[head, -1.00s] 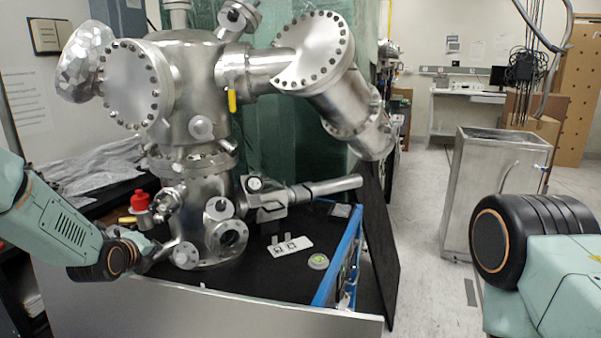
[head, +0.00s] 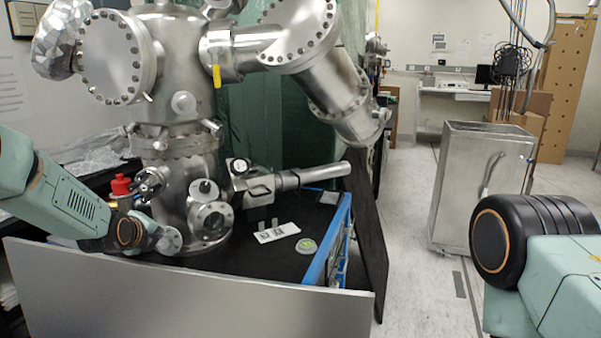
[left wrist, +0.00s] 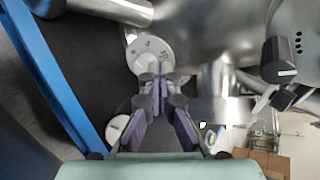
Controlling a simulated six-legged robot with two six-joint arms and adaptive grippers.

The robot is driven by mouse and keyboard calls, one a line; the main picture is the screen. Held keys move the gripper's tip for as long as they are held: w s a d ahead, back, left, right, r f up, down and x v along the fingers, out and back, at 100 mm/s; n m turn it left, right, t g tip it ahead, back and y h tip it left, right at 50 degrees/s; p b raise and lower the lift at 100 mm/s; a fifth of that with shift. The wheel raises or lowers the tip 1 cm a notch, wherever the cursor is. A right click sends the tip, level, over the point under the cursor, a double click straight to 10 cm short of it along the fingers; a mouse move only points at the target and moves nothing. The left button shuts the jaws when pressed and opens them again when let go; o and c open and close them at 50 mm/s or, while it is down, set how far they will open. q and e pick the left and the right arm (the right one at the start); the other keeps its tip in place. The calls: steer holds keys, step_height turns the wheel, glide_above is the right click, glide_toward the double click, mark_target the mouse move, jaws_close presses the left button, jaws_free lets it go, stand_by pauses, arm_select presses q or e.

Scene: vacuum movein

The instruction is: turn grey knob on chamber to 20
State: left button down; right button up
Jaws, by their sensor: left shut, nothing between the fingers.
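The steel vacuum chamber (head: 175,110) stands on a black table top. Low on its front is a grey round dial (head: 170,239), which also shows in the left wrist view (left wrist: 150,50) with faint markings on its face. My left gripper (head: 157,236) is at the left side of this dial, shut and empty. In the left wrist view the closed fingertips (left wrist: 159,78) overlap the lower part of the dial; I cannot tell whether they touch it. A grey knob body is not clearly visible behind the fingers. A dark knob with a white mark (left wrist: 281,60) sits further right there. My right gripper is not visible.
A red cap (head: 121,185) and small valves crowd the chamber beside my left arm. A white plate (head: 277,232) and a round green-and-white item (head: 306,246) lie on the table. A blue frame edge (head: 330,245) bounds its right side.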

mark_target(166, 242)
arm_select(q)
steer(key=shift+w+d+f, duration=0.15)
steer(key=shift+w+f, duration=0.15)
steer(key=shift+w, duration=0.35)
steer(key=shift+w+f, duration=0.15)
steer(key=shift+w, duration=0.2)
steer(key=shift+w+a+f+b, duration=0.1)
steer(key=shift+w+a+b, duration=0.1)
steer(key=shift+w+b, duration=0.1)
steer(key=shift+d, duration=0.15)
steer(key=shift+w, duration=0.1)
steer(key=shift+f, duration=0.15)
steer(key=shift+s+f, duration=0.2)
steer(key=shift+s, duration=0.05)
